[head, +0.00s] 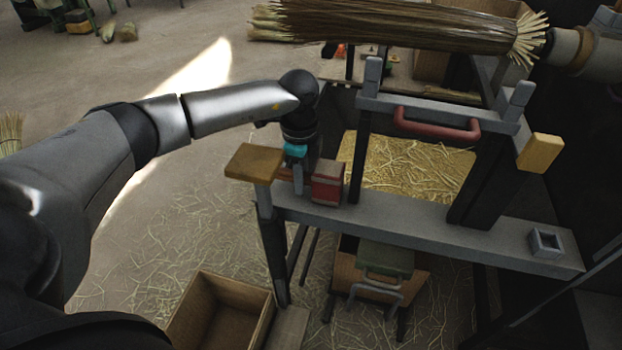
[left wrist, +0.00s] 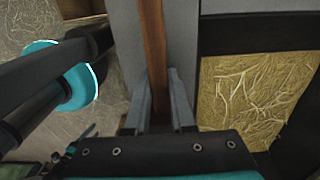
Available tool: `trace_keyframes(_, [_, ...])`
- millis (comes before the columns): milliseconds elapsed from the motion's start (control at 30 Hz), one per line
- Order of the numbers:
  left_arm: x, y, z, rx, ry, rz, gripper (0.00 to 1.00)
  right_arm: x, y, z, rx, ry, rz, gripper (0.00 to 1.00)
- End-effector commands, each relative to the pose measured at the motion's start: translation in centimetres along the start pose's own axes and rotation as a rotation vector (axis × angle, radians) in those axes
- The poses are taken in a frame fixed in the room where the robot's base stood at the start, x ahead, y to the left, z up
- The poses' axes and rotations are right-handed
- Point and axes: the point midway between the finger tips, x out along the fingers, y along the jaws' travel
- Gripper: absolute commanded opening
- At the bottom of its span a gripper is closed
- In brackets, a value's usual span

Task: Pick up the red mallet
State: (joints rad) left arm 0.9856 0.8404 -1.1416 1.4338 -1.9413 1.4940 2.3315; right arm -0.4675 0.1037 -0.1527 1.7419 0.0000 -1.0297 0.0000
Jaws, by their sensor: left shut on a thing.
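The red mallet (head: 328,182) is at the left end of the grey bench beam, its red head facing right and its brown handle pointing left. My left gripper (head: 298,180) reaches down from above and is shut on the handle, just left of the head. In the left wrist view the brown handle (left wrist: 154,50) runs down between the two grey fingers (left wrist: 158,102). The mallet head is not clear in that view. I cannot tell whether the mallet touches the beam. My right gripper is not in view.
A wooden block (head: 254,163) stands on the beam's left end, close to my gripper. A frame with a red handle (head: 437,124) rises to the right. A large straw bundle (head: 400,27) hangs above. A straw-filled bin (head: 410,168) lies behind the beam (head: 420,232).

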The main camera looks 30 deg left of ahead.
Motion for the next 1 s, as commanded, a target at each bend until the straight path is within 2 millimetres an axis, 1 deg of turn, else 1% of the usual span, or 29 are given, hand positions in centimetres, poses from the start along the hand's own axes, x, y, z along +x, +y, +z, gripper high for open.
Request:
trace_keyframes(200, [-0.9, -0.1, 0.0, -0.001, 0.002, -0.003, 0.0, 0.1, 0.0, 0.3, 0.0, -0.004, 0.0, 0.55])
trace_keyframes(367, [-2.4, -0.1, 0.0, -0.001, 0.002, -0.002, 0.0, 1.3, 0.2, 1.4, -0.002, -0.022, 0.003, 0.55])
trace_keyframes(700, [-7.5, -0.1, -0.1, 0.001, 0.002, -0.005, 0.0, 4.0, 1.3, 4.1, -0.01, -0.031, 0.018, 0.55])
trace_keyframes(1000, [-12.3, -0.1, 0.0, 0.0, 0.002, -0.005, 0.0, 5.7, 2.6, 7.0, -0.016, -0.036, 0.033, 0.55])
